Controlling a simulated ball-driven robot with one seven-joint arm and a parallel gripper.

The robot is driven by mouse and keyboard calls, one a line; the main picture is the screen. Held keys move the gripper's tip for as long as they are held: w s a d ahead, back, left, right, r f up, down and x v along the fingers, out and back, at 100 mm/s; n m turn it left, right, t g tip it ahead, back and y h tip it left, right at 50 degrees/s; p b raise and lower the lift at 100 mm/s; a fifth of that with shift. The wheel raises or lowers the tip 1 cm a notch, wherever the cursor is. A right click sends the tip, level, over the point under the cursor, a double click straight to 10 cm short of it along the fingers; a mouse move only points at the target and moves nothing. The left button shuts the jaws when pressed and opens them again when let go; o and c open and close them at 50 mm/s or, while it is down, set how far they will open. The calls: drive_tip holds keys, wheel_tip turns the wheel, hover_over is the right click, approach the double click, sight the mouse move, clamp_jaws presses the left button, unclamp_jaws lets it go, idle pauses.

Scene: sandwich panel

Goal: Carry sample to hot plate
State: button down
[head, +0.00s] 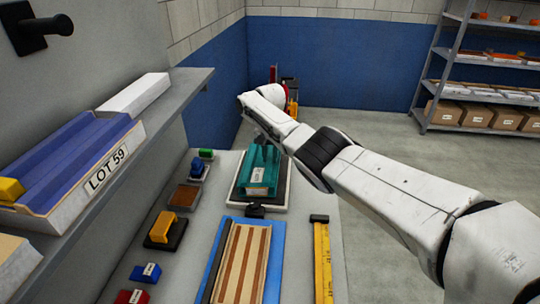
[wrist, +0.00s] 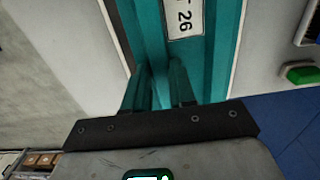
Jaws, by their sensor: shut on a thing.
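The sample is a teal ribbed panel (head: 259,177) with a small white label, at the far end of the bench in the head view. My gripper (head: 266,138) is above it and shut on it. In the wrist view the teal panel (wrist: 222,50) runs away from my gripper (wrist: 160,92), and its label ends in "26". The panel is over a dark flat plate with a pale rim, which looks like the hot plate (head: 237,196). I cannot tell whether the panel rests on it or hangs just above. My wrist hides part of the panel's far end.
A blue tray with a striped wooden panel (head: 243,262) and a yellow level (head: 322,262) lie nearer on the bench. Several small blocks line the left side, including a yellow one (head: 162,227). A shelf (head: 175,100) holding a "LOT 59" tray (head: 108,172) overhangs the left.

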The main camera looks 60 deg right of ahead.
sight(270, 159)
drive_tip(key=shift+f, duration=0.2)
drive_tip(key=c, duration=0.8)
unclamp_jaws()
drive_tip(key=shift+c, duration=0.2)
wheel_tip(270, 159, up, 11)
drive_tip(key=shift+b, duration=0.35)
drive_tip(key=shift+f, duration=0.15)
